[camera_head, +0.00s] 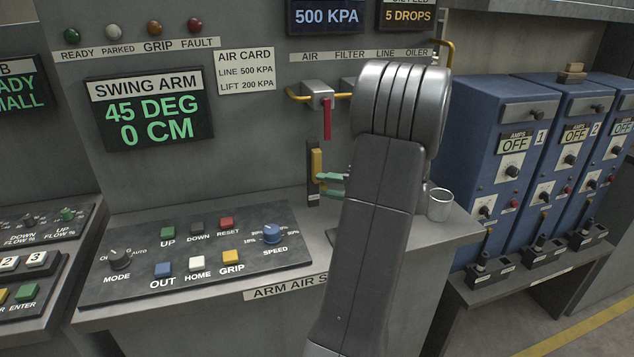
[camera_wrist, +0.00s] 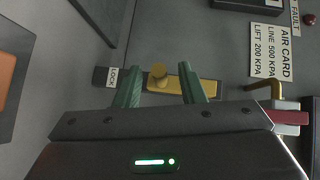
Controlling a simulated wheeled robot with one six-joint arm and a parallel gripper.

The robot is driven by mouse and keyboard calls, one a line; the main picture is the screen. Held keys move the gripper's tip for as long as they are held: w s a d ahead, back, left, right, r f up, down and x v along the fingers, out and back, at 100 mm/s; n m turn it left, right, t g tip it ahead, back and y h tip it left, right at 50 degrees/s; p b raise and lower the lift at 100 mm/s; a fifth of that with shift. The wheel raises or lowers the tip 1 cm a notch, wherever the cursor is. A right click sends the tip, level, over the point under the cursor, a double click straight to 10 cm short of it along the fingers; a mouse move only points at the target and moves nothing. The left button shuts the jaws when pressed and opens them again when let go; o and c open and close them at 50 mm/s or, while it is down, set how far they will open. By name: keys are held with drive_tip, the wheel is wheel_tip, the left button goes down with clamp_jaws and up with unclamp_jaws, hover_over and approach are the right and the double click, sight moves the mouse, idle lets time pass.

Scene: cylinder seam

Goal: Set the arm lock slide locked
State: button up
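The arm lock slide (camera_head: 316,161) is a yellow plate on a dark upright track on the grey panel. The wrist view, turned sideways, shows the yellow slide (camera_wrist: 197,88) with a round knob (camera_wrist: 158,76) at its left end. A LOCK label (camera_wrist: 112,78) sits at the track's left end, which is the lower end in the head view. The slide is at the end away from that label. My gripper (camera_head: 331,184) is open, its green fingertips (camera_wrist: 158,92) on either side of the knob with gaps visible. My arm hides part of this area in the head view.
A red-handled air valve (camera_head: 327,115) on yellow pipe is above the slide. A button console (camera_head: 195,250) lies on the ledge at left. A metal cup (camera_head: 440,204) stands right of my arm. Blue cabinets (camera_head: 500,160) are farther right.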

drive_tip(key=x, duration=0.3)
drive_tip(key=shift+w+a+f, duration=0.1)
drive_tip(key=shift+w+a, duration=0.1)
drive_tip(key=shift+a, duration=0.05)
clamp_jaws()
